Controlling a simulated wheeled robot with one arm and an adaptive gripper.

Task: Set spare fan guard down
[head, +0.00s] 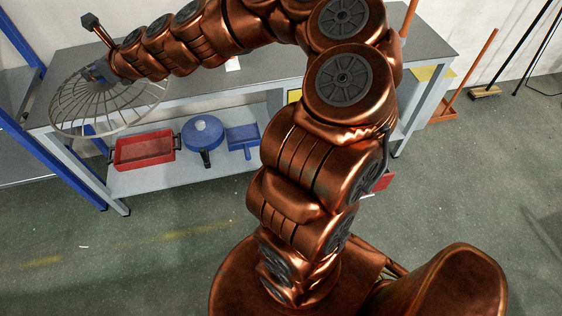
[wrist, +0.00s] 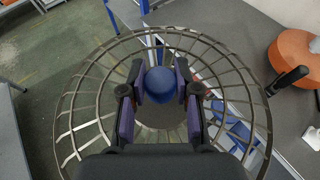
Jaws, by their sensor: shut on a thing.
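The spare fan guard (head: 70,113) is a round grey wire cage at the left end of the workbench in the head view. It fills much of the wrist view (wrist: 72,92) as a ring of wire spokes. My gripper (head: 97,72) is shut on it near its middle. In the wrist view the two purple-padded fingers (wrist: 158,98) stand on either side of a blue rounded piece (wrist: 160,84) at the guard's centre. The guard overlaps the grey bench top (head: 200,87) and its front left corner in view. I cannot tell whether it touches the bench.
The lower shelf (head: 140,181) holds a red tray (head: 145,150), a blue round lidded item (head: 203,133) and a blue dustpan (head: 243,138). A blue upright (head: 58,160) stands close at left. An orange round object (wrist: 289,60) lies on the bench. The bench middle looks mostly clear.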

